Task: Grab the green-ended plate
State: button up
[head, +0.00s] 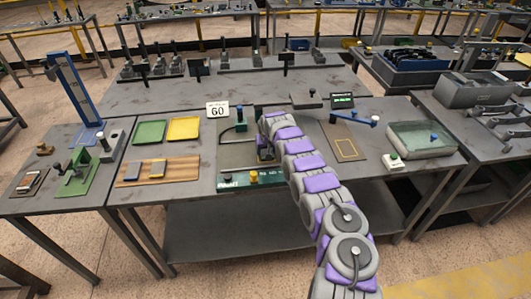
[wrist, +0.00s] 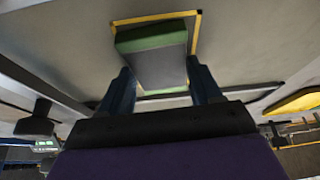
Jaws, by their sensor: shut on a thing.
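The green-ended plate (wrist: 155,65) shows in the wrist view as a grey block with a green end at the top of the picture. My gripper (wrist: 162,88) has its two dark blue fingers on either side of the plate's grey part and is shut on it. The plate lies over or just above a yellow-outlined area (wrist: 197,38); I cannot tell if it touches the surface. In the head view my gripper (head: 266,153) is over the middle of the bench, at the dark green fixture (head: 235,181). The arm hides the plate there.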

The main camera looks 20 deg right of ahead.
jog(key=shift+a+f, duration=0.1)
jog(key=shift+a, duration=0.1)
grip_shut()
